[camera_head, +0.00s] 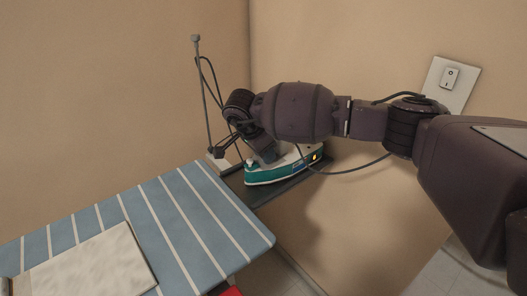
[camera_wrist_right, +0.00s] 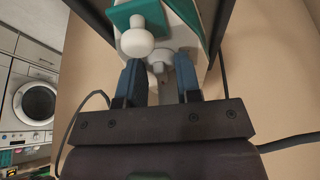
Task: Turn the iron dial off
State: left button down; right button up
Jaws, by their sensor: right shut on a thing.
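The teal and white iron (camera_head: 283,170) sits on a dark rest at the end of the ironing board. A small orange light glows at its right end. My right gripper (camera_head: 262,158) reaches down onto the iron from above; its fingertips are hard to make out there. In the right wrist view, the blue fingers (camera_wrist_right: 160,75) stand either side of a small pale part of the iron and are shut on it. That part is mostly hidden, and I cannot read its setting. A white round knob (camera_wrist_right: 137,42) shows just beyond the fingers. My left gripper is not in view.
The blue striped ironing board (camera_head: 190,215) has a folded pale cloth (camera_head: 95,265) on it. A thin upright rod (camera_head: 201,95) with a cord stands behind the iron. A wall switch (camera_head: 450,78) is at right. A washing machine (camera_wrist_right: 36,102) shows at the wrist view's left.

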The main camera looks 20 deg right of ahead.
jog(key=n+t, duration=0.1)
jog(key=n, duration=0.2)
jog(key=shift+s+r, duration=0.1)
jog(key=n, duration=0.2)
jog(key=n+t+y, duration=0.1)
jog(key=n, duration=0.1)
jog(key=shift+s+d, duration=0.15)
jog(key=shift+d, duration=0.05)
jog(key=n+t+y, duration=0.1)
jog(key=n, duration=0.1)
jog(key=shift+d+n, duration=0.1)
jog(key=shift+n, duration=0.3)
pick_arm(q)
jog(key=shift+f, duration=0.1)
pick_arm(e)
jog(key=shift+s+n+y, duration=0.1)
jog(key=shift+n+y, duration=0.5)
jog(key=shift+n, duration=0.7)
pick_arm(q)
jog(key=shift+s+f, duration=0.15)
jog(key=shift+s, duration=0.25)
pick_arm(e)
jog(key=o, duration=0.9)
jog(key=shift+d, duration=0.1)
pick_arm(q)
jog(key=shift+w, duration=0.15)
